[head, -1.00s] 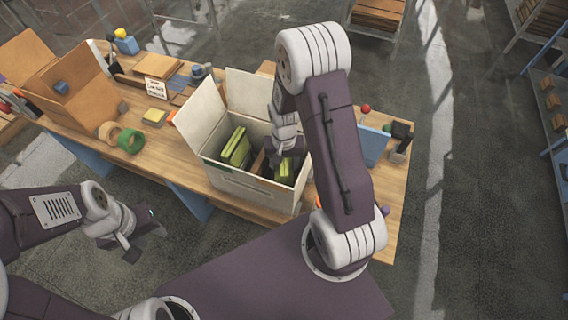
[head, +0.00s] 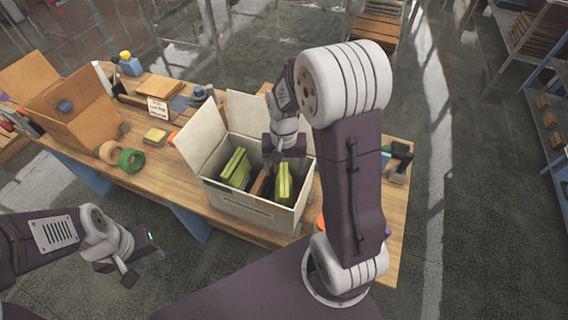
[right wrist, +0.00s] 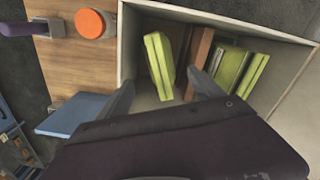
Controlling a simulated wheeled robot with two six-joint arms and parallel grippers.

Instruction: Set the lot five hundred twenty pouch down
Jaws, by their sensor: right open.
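A yellow-green pouch (head: 283,182) stands upright inside the open white box, in its right part. It also shows in the right wrist view (right wrist: 159,62), leaning a little and apart from the fingers. More yellow-green pouches (head: 236,168) stand in the left part of the box, with a brown divider (head: 260,182) between. I cannot read any lot number. My right gripper (head: 285,158) is over the box just above the right pouch; its open fingers show in the right wrist view (right wrist: 163,95). My left gripper (head: 145,262) hangs off the table's front, its jaws unclear.
The white box (head: 250,210) has raised flaps and stands on the wooden table (head: 180,183). Tape rolls (head: 131,160), a cardboard box (head: 85,105) and a small sign (head: 158,107) are left of it. An orange round thing (right wrist: 92,23) and a blue item (right wrist: 70,115) lie beside it.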

